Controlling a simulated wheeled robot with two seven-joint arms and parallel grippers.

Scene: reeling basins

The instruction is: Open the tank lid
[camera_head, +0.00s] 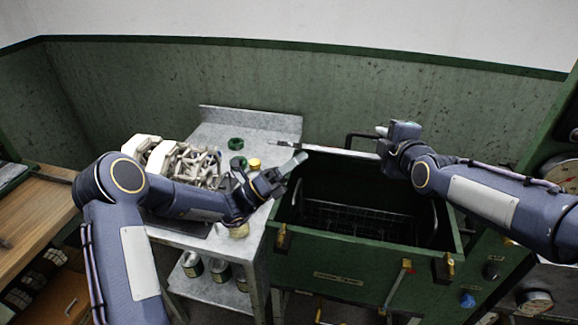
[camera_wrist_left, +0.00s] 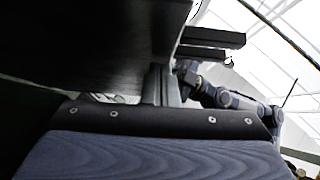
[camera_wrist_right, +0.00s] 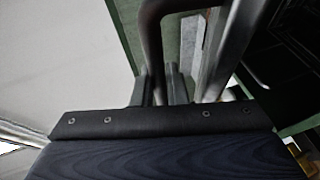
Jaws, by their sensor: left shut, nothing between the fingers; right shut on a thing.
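The green tank (camera_head: 345,270) stands right of centre in the head view, with its top open and a wire rack (camera_head: 345,218) visible inside. Its lid (camera_head: 325,150) is raised at the back and seen nearly edge-on. A dark bar handle (camera_head: 352,137) sticks out from the lid. My right gripper (camera_head: 384,132) is shut on this handle; the right wrist view shows the dark handle tube (camera_wrist_right: 153,45) running between the fingers. My left gripper (camera_head: 297,159) is shut and empty above the tank's left rim. A dark panel (camera_wrist_left: 85,45), probably the lid, is close to its fingers (camera_wrist_left: 161,85).
A grey metal table (camera_head: 215,130) left of the tank holds white cocoon-like items or a mechanism (camera_head: 185,163) and green and yellow small pieces. Tins (camera_head: 218,270) stand on its lower shelf. A wooden bench (camera_head: 35,220) is at the far left. Gauges (camera_head: 560,172) are at the right.

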